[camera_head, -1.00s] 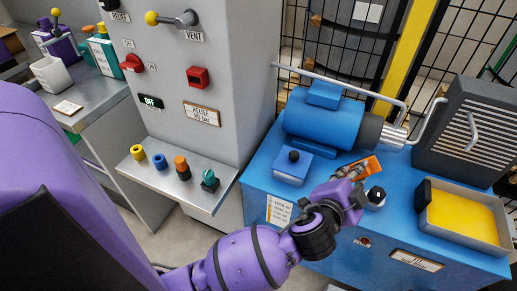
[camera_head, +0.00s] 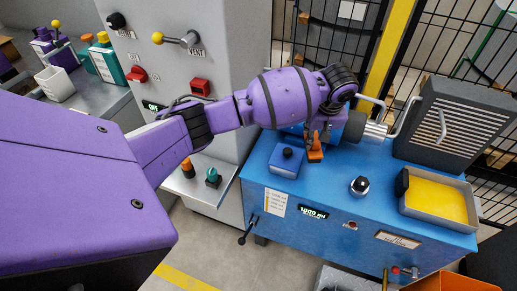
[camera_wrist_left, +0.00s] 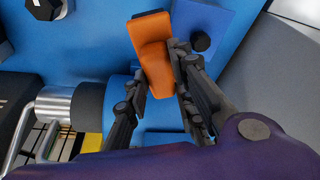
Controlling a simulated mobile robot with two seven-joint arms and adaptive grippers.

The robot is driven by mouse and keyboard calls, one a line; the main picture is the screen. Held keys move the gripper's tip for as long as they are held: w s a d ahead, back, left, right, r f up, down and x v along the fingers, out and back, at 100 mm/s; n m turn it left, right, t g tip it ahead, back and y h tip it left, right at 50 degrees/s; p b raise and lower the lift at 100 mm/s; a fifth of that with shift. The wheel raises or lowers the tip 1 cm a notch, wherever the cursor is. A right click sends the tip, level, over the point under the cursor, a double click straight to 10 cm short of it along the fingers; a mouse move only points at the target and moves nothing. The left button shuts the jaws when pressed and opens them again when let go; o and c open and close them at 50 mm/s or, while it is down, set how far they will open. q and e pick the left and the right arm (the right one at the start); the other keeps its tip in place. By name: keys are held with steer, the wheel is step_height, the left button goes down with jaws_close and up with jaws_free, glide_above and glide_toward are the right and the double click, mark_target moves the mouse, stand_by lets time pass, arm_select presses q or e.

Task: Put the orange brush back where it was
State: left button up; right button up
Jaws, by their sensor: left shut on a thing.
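The orange brush (camera_head: 315,151) hangs below my left gripper (camera_head: 317,131) in the head view, above the blue cabinet top beside the blue motor. In the left wrist view, the orange brush (camera_wrist_left: 152,48) sits between the two dark fingers of my left gripper (camera_wrist_left: 162,85), which is shut on it. Whether the brush touches the cabinet top cannot be told. My left arm covers much of the blue motor. My right gripper is in neither view.
The blue cabinet top (camera_head: 325,190) carries a small blue box with a black knob (camera_head: 287,160), a black-and-white knob (camera_head: 359,185) and a grey tray with a yellow pad (camera_head: 440,204). A dark louvred box (camera_head: 455,125) stands behind. The front middle of the top is clear.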

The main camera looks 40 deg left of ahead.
arm_select(q)
steer(key=s+a+p, duration=0.2)
steer(key=s+a, duration=0.2)
steer(key=a, duration=1.3)
steer(key=x, duration=0.3)
steer(key=s+b+x, duration=0.1)
steer(key=x, duration=0.3)
steer(key=s+d+x, duration=0.1)
steer(key=x, duration=0.3)
steer(key=shift+s+d+f, duration=0.1)
steer(key=shift+s+f, duration=0.1)
steer(key=shift+f, duration=0.3)
jaws_close()
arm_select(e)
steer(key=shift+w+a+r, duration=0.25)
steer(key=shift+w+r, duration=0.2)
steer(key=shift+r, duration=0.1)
arm_select(q)
steer(key=o, duration=1)
jaws_free()
